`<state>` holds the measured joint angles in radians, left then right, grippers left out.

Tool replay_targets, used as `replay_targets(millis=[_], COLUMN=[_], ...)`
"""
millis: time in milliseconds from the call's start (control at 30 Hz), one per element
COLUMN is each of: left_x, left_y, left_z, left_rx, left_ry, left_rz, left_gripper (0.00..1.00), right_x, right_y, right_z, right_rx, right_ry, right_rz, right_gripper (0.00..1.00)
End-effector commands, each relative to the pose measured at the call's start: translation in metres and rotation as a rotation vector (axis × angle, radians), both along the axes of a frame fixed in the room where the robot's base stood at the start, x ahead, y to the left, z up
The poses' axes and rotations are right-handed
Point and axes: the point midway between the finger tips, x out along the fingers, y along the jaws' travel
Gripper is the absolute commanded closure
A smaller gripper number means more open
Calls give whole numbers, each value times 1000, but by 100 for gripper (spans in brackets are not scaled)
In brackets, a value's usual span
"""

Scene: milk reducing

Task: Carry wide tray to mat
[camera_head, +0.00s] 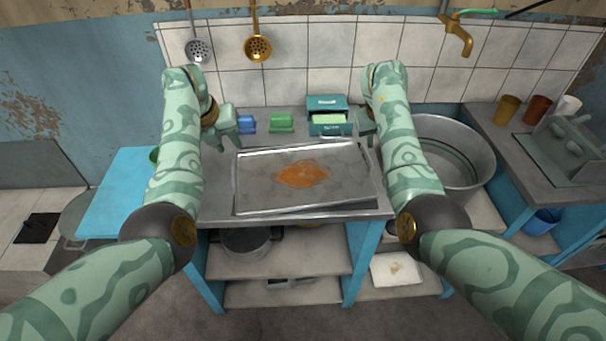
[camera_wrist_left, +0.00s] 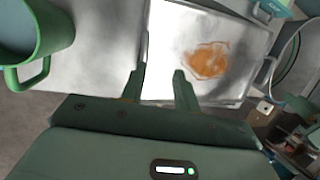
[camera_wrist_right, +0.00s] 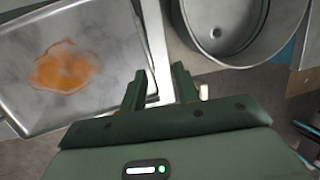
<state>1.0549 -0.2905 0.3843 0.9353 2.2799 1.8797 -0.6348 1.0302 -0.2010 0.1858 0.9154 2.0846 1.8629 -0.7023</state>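The wide tray (camera_head: 250,190) is a shallow grey metal tray with an orange-brown stain, lying on the metal counter slightly askew. My left gripper (camera_head: 230,135) is at its far left; in the left wrist view its fingers (camera_wrist_left: 160,85) stand apart around the tray's side edge (camera_wrist_left: 165,60). My right gripper (camera_head: 367,132) is at the far right; in the right wrist view its fingers (camera_wrist_right: 158,90) stand apart with the tray's rim (camera_wrist_right: 137,45) near the left finger. Contact cannot be told. A flat bright blue surface (camera_head: 118,195), possibly the mat, lies left of the counter.
A green-handled mug (camera_wrist_left: 35,45) stands left of the tray. Blue (camera_head: 247,124) and green (camera_head: 282,122) blocks and a teal box (camera_head: 328,107) stand behind it. A large metal tub (camera_head: 470,150) is on the right. Ladles (camera_head: 258,47) hang from the wall.

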Motion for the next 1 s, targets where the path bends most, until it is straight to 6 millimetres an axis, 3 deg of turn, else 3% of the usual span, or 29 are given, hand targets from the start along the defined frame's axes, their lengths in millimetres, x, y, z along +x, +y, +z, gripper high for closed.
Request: replay_targets(millis=[500,733,1000], left_x=[-27,-31,-31], left_y=[20,22,22], left_z=[96,108,108], left_rx=[1,-1,-2], left_ry=[-1,1,1], left_rz=[1,0,-1], left_gripper=[69,69,69], right_x=[0,-2,-19], right_y=[-1,1,13], right_z=[0,11,68], right_rx=[-2,-3,-2], right_ry=[0,-2,-5], right_rz=[-1,0,-2], right_gripper=[69,69,69])
